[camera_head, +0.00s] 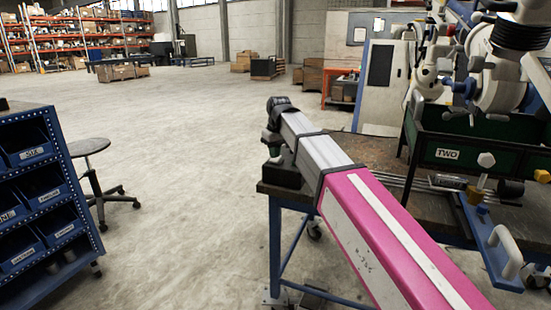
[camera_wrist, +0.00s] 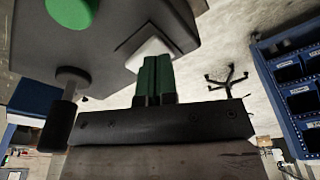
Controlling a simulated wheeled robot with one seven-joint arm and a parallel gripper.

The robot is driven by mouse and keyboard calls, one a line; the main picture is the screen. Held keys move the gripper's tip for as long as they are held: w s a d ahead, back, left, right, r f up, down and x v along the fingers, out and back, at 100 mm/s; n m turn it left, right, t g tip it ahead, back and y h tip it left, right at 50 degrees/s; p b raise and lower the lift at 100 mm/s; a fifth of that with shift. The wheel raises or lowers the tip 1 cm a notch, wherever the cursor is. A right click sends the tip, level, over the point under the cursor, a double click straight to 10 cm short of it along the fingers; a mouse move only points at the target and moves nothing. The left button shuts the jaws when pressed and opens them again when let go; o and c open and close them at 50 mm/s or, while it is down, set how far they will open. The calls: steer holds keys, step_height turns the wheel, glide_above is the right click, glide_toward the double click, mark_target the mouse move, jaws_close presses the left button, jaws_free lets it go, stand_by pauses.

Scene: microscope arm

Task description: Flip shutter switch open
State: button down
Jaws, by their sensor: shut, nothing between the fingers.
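In the wrist view, a dark grey box (camera_wrist: 108,40) fills the upper left. A white switch piece (camera_wrist: 146,57) sticks out of a dark slot in its face; I take it to be the shutter switch. My gripper (camera_wrist: 157,62) has green fingers pressed together with nothing between them. The fingertips are right at the white piece and overlap its lower right edge in the picture; whether they touch cannot be told. In the head view, the black box (camera_head: 284,173) sits on the near left corner of the workbench, below the end of my arm. The switch cannot be made out there.
The wrist view shows a round green knob (camera_wrist: 73,9) and a black cylindrical handle (camera_wrist: 61,122) on the box. The workbench (camera_head: 345,150) holds green bins (camera_head: 470,150).

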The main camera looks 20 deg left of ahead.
steer(key=shift+r, duration=3.25)
